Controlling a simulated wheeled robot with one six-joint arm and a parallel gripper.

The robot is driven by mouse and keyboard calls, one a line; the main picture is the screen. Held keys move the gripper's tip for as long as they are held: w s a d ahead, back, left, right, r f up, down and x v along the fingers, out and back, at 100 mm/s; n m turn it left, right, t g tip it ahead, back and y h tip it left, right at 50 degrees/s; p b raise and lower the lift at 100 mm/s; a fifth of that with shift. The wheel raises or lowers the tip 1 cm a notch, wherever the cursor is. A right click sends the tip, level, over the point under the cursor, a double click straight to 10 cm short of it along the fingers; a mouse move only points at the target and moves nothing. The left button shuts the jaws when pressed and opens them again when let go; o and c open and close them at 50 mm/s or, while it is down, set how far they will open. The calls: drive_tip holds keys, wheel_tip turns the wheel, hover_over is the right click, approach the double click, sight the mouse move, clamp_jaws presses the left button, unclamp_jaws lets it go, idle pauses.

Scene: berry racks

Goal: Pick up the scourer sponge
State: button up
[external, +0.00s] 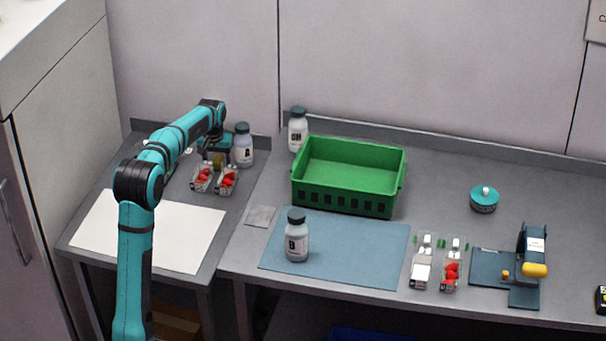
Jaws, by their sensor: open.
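A small olive-yellow block (218,161), which looks like the scourer sponge, shows on the left table just behind two punnets of red berries. My gripper (216,151) is right over it, at the far end of my teal and black arm. The gripper is open. Its fingers are small and dark here and partly hide the block. I cannot tell whether they touch it or straddle it.
Berry punnets (228,181) and a labelled bottle (243,146) stand close to the gripper. A white sheet (150,230) covers the left table's front. The right table holds a green crate (345,190), a blue mat (350,250), a grey cloth (260,216) and bottles.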

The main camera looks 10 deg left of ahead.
drive_tip(key=shift+c, duration=0.4)
drive_tip(key=c, duration=1)
drive_tip(key=shift+o, duration=0.2)
drive_tip(key=shift+r, duration=0.1)
